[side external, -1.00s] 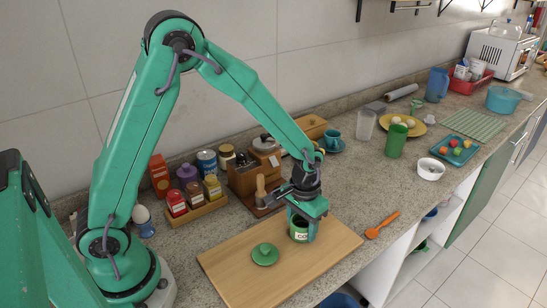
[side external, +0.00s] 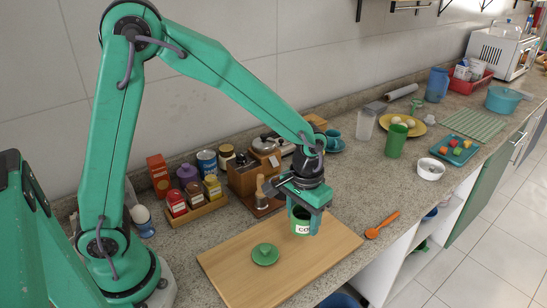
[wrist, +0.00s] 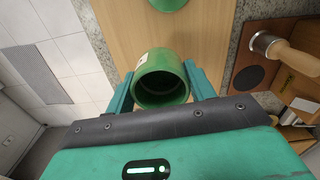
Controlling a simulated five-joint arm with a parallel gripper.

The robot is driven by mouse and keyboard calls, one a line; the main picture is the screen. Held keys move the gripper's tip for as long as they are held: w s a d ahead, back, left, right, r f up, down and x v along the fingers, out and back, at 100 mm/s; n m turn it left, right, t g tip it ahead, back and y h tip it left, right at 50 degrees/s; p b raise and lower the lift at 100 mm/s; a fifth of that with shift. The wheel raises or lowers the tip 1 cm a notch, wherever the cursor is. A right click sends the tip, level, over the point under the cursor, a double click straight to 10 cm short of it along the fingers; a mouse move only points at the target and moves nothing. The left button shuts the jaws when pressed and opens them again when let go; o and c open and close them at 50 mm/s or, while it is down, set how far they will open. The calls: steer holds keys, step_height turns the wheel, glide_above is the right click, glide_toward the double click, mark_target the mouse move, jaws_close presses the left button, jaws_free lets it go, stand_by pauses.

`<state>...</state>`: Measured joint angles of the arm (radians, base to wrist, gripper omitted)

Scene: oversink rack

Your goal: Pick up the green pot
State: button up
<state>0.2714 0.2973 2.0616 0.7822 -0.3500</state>
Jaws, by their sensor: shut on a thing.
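The green pot (side external: 300,226) has a white label with dark letters and is upright between the fingers of my gripper (side external: 304,220). In the wrist view the pot's round open mouth (wrist: 163,64) shows between the two green fingers (wrist: 160,88), one on each side of it. My gripper is shut on the pot. The pot appears a little above the wooden board (side external: 230,271), though the gap under it is hard to judge. A round green lid (side external: 265,254) with a knob lies on the board to the left of the pot.
An orange spoon (side external: 381,225) lies right of the board. A wooden holder (side external: 246,180) and a spice rack (side external: 196,210) stand behind it. A green cup (side external: 396,140), white bowl (side external: 430,169) and blue tray (side external: 455,152) are farther right. The board's front is clear.

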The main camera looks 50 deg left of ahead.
steer(key=s+d+r, duration=0.5)
steer(key=d, duration=0.1)
steer(key=shift+s+d, duration=0.15)
steer(key=shift+s, duration=0.25)
stand_by(0.3)
